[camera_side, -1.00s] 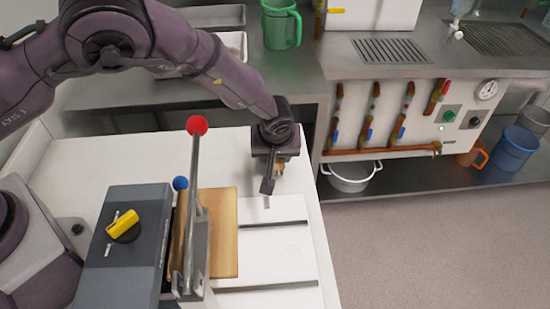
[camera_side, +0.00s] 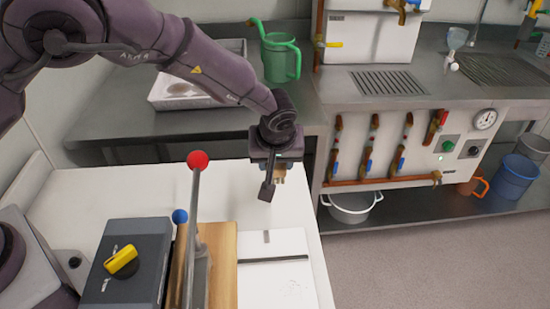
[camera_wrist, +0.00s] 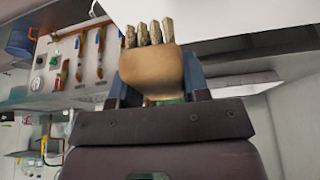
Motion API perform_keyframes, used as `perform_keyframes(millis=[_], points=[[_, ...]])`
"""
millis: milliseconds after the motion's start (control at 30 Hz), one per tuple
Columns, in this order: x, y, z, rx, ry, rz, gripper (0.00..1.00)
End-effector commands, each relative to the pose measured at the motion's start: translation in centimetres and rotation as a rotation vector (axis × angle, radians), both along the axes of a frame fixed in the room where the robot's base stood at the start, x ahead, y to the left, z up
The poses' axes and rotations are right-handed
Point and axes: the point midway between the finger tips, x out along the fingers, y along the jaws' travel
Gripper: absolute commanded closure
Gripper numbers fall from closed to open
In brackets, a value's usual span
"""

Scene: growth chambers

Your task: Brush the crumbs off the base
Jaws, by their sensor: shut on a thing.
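My gripper (camera_side: 279,165) is shut on a brush. In the wrist view the brush (camera_wrist: 150,68) has a rounded tan wooden body between my gripper's two blue-grey fingers (camera_wrist: 157,85), with several stiff, pale bristle tufts pointing away. In the side view only a small tan part of the brush (camera_side: 280,174) shows below my gripper. The flat white base (camera_side: 262,277) lies on the white bench, with a dark groove across it. The brush is beyond its far edge and appears apart from it. Faint specks (camera_side: 293,289), possibly crumbs, show on the base near the bottom.
A lever with a red ball (camera_side: 198,160) stands left of the base, beside a wooden block (camera_side: 222,265) and a grey box with a yellow knob (camera_side: 121,260). A steel counter with a green jug (camera_side: 281,58) stands behind. The white bench (camera_side: 120,195) is clear behind the box.

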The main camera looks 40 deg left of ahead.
Motion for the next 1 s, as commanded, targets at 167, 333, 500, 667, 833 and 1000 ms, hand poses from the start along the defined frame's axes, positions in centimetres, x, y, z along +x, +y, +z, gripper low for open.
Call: perform_keyframes(millis=[167,333,500,667,833,1000], points=[[-1.2,-3.4,-0.5,-0.001,0.002,-0.071,0.77],[-4.2,-9.4,-1.2,-0.001,0.003,-0.177,0.77],[-8.1,-15.0,-1.6,-0.002,0.002,-0.207,0.77],[-11.0,-18.3,-1.5,-0.001,0.001,-0.172,0.77],[-11.6,-18.7,-1.1,0.000,0.000,-0.073,0.77],[-11.7,-18.4,-1.2,0.000,0.000,-0.001,0.77]])
